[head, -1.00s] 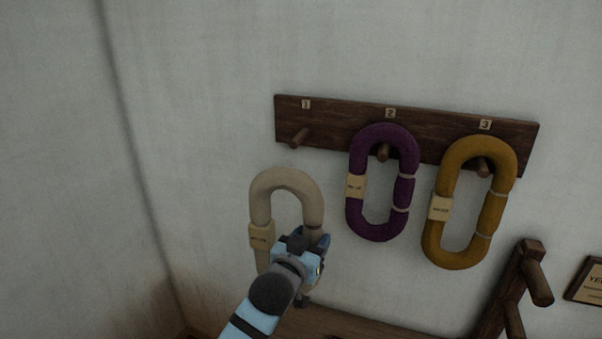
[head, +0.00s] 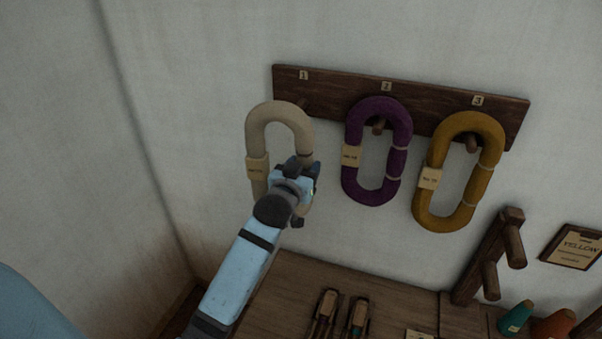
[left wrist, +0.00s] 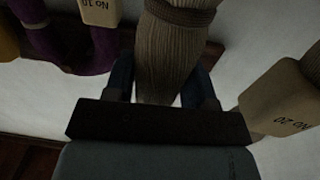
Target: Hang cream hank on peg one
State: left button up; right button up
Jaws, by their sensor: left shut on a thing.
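The cream hank (head: 281,113) is an upright oval loop with a paper tag on its left side. My left gripper (head: 300,168) is shut on its lower right side. In the left wrist view the hank's ribbed yarn (left wrist: 170,55) lies between the two fingers. Peg one (head: 303,103) is at the left end of the dark wooden board, under the label 1. The hank's top is beside and slightly below the peg and overlaps the board's lower left edge in the picture. Whether the loop touches the peg cannot be told. My right gripper is not in view.
A purple hank (head: 354,130) hangs on peg two and a mustard hank (head: 434,156) on peg three, just to the right. Below are a wooden bench (head: 290,275) with shuttles and a peg stand (head: 490,255). The wall at left is bare.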

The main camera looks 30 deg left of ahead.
pick_arm(q)
jog(key=w+a+b, duration=0.1)
jog(key=w, duration=0.3)
jog(key=w+a+f+b, duration=0.1)
jog(key=w+b, duration=0.1)
jog(key=w, duration=0.2)
jog(key=w+b, duration=0.2)
jog(key=w, duration=0.2)
jog(key=shift+a+f, duration=0.15)
jog(key=shift+a, duration=0.25)
jog(key=shift+f, duration=0.15)
dwell(0.5)
jog(key=o, duration=1.1)
jog(key=shift+w+f, duration=0.1)
jog(key=shift+w, duration=0.1)
